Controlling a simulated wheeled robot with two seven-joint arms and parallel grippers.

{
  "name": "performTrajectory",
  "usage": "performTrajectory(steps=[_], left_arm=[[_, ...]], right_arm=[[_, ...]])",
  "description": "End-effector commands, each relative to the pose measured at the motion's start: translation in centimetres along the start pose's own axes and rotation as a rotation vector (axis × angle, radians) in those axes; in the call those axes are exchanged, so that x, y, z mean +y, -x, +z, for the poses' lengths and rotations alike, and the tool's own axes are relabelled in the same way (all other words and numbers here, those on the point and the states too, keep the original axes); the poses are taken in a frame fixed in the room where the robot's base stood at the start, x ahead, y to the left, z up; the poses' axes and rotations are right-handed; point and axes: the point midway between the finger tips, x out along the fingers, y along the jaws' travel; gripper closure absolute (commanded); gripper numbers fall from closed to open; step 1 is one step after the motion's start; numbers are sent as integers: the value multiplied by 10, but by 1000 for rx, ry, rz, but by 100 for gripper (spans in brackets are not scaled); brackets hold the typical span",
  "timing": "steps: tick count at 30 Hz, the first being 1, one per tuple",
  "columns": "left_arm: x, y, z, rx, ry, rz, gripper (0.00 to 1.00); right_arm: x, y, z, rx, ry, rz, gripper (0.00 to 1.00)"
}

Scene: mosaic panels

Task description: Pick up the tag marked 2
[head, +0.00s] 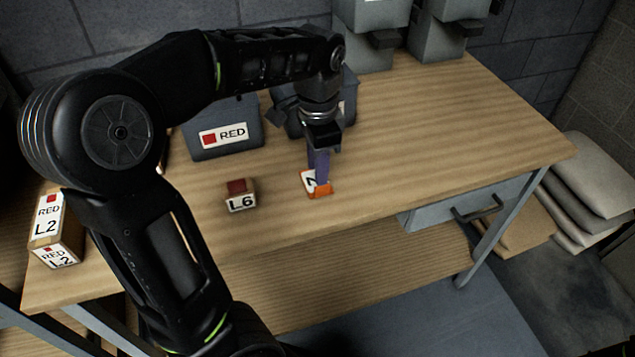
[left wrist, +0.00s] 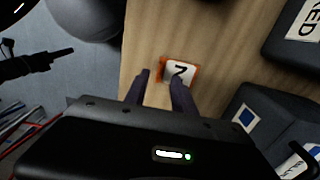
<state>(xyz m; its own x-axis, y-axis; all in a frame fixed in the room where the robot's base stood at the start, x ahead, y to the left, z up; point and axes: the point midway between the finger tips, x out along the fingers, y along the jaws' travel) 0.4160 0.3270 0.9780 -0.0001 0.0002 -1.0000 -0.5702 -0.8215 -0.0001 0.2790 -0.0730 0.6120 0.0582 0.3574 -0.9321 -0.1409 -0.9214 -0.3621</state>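The tag marked 2 (head: 312,182) lies on the wooden table, a small white piece with orange edges and a dark numeral. It also shows in the left wrist view (left wrist: 181,72), just past my fingertips. My left gripper (head: 319,180) points down over the tag, and its fingers hide part of it. A dark arm-like shape at the left of that view may be my right arm.
A block marked L6 (head: 241,195) sits left of the tag. A RED L2 box (head: 55,232) is at the far left. The table (head: 450,130) is clear to the right.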

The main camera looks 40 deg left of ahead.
Motion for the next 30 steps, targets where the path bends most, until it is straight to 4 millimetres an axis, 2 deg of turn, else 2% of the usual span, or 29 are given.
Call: performTrajectory(steps=[8,20,30], left_arm=[[0,-2,0,-1,0,0,69],[1,-50,-2,-1,0,1,69],[1,-52,-2,0,0,0,69]], right_arm=[[0,1,0,0,0,0,64],[-2,5,0,0,0,0,64],[-2,5,0,0,0,0,64]])
